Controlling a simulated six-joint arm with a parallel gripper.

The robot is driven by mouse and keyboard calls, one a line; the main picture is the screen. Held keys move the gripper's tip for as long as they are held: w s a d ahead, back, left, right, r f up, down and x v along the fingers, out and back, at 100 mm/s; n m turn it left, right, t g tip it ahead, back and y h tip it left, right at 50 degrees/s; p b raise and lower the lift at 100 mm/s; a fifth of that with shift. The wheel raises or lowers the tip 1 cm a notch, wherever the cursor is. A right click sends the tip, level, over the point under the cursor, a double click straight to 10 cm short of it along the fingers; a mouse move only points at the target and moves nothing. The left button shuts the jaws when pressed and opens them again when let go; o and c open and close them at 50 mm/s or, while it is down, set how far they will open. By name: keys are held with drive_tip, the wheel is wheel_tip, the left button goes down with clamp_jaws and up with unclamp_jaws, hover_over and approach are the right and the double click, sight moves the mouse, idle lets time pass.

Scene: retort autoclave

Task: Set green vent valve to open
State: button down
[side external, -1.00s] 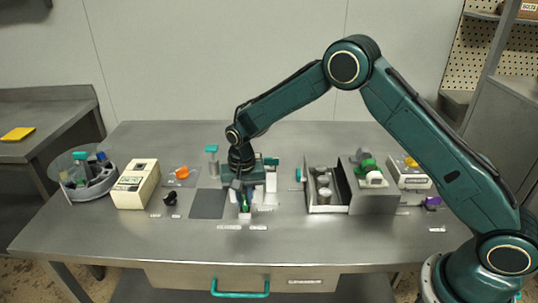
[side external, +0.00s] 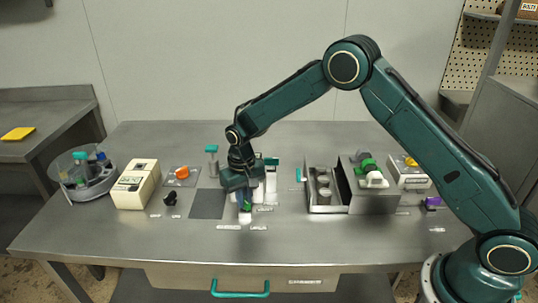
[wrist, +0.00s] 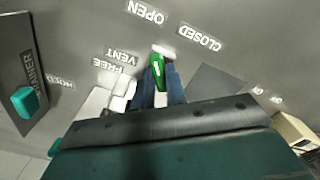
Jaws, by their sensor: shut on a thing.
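The green vent valve handle (wrist: 157,68) lies between the two blue fingers of my gripper (wrist: 161,85) in the wrist view. My gripper is shut on it. A white piece shows at its outer end, between the OPEN label (wrist: 145,12) and the CLOSED label (wrist: 200,37). Which label it points to exactly is hard to tell. A VENT label (wrist: 122,58) lies beside the handle. In the side view the handle (side external: 246,207) shows small and dark green below my gripper (side external: 243,200), mostly covered by it.
White blocks (wrist: 95,105) stand close beside my gripper. A dark grey pad (side external: 207,204) lies to its left, and an open metal box with cans (side external: 325,208) stands to its right. The table front (side external: 200,250) is clear apart from flat labels.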

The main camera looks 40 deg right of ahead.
drive_tip(key=shift+r, duration=0.1)
drive_tip(key=c, duration=1.4)
unclamp_jaws()
drive_tip(key=shift+c, duration=0.2)
wheel_tip(320, 180, up, 14)
